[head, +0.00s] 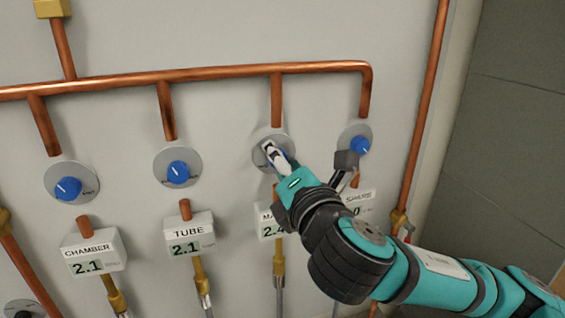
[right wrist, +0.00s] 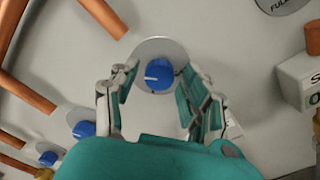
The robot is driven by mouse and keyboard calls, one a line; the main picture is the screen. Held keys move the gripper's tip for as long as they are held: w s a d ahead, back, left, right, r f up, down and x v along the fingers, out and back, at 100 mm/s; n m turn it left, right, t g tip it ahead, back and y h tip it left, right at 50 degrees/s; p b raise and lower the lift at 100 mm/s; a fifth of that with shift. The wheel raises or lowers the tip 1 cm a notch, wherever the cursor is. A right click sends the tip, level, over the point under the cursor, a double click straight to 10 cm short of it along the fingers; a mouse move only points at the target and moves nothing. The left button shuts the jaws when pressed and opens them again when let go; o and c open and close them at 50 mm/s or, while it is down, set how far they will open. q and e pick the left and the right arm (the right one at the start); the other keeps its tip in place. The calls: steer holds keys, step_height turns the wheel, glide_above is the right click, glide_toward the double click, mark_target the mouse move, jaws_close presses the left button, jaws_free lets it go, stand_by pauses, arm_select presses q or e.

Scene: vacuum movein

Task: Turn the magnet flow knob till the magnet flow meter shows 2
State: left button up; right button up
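The blue magnet flow knob (right wrist: 158,75) sits on a round grey dial plate (head: 262,158) on the wall. In the right wrist view it lies between the two fingertips of my right gripper (right wrist: 160,82), with a gap on each side. The gripper is open at the knob; in the head view my right gripper (head: 268,150) covers most of that knob. Below it is the magnet flow meter (head: 267,229), its label starting "MA" and its display starting "2."; the last digit is partly hidden by my arm. My left gripper is not in view.
To the left are the chamber knob (head: 68,189) and tube knob (head: 178,171), with meters (head: 94,251) (head: 190,235) both reading 2.1. A further blue knob (head: 360,146) is close on the right. Copper pipes (head: 190,74) run above the dials.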

steer(key=shift+o, duration=0.3)
steer(key=shift+s, duration=0.1)
steer(key=v, duration=0.7)
steer(key=shift+f, duration=0.1)
